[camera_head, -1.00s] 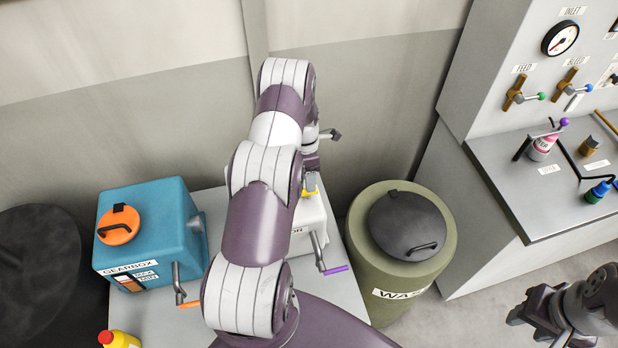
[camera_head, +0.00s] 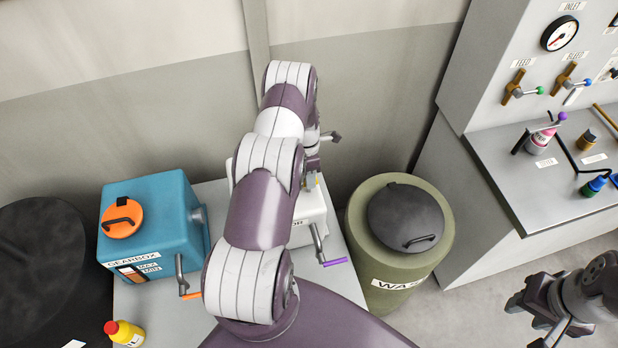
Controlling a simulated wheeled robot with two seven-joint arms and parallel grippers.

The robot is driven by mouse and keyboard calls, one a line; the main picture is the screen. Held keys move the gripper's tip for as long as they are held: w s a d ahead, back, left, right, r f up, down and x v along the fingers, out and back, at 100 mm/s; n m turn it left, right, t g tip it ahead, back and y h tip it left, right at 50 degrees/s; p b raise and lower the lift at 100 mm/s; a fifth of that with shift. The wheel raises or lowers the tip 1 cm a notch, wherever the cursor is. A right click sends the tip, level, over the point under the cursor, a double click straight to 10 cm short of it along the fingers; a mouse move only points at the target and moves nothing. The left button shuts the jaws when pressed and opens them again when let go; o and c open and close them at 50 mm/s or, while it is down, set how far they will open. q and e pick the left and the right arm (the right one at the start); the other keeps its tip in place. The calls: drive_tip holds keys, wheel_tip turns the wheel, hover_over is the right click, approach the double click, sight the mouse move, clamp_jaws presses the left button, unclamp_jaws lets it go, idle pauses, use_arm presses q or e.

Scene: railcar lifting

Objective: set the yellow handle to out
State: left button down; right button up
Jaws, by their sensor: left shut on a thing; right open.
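The yellow handle (camera_head: 310,182) shows as a small yellow bit on top of the white box (camera_head: 311,218), just below my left gripper (camera_head: 313,175). My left gripper is shut on it, pointing down; my own arm covers most of the box and much of the grip. The handle's exact setting cannot be read. My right gripper (camera_head: 527,322) is open and empty at the lower right, over the floor and away from the box.
A blue gearbox (camera_head: 150,225) with an orange cap stands left on the table, a yellow bottle (camera_head: 125,333) in front. A purple-handled crank (camera_head: 328,250) juts from the white box. A green waste drum (camera_head: 385,270) stands right, then a bench (camera_head: 540,195) with valves.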

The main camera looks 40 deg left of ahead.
use_arm(q)
wheel_tip(320, 180, up, 8)
drive_tip(key=shift+f+p, duration=0.2)
drive_tip(key=shift+p, duration=0.35)
drive_tip(key=shift+r, duration=0.2)
drive_tip(key=shift+w+a, duration=0.1)
drive_tip(key=shift+w, duration=0.05)
drive_tip(key=c, duration=1.2)
unclamp_jaws()
drive_tip(key=shift+r, duration=0.1)
drive_tip(key=shift+o, duration=1.4)
drive_tip(key=shift+s, duration=0.2)
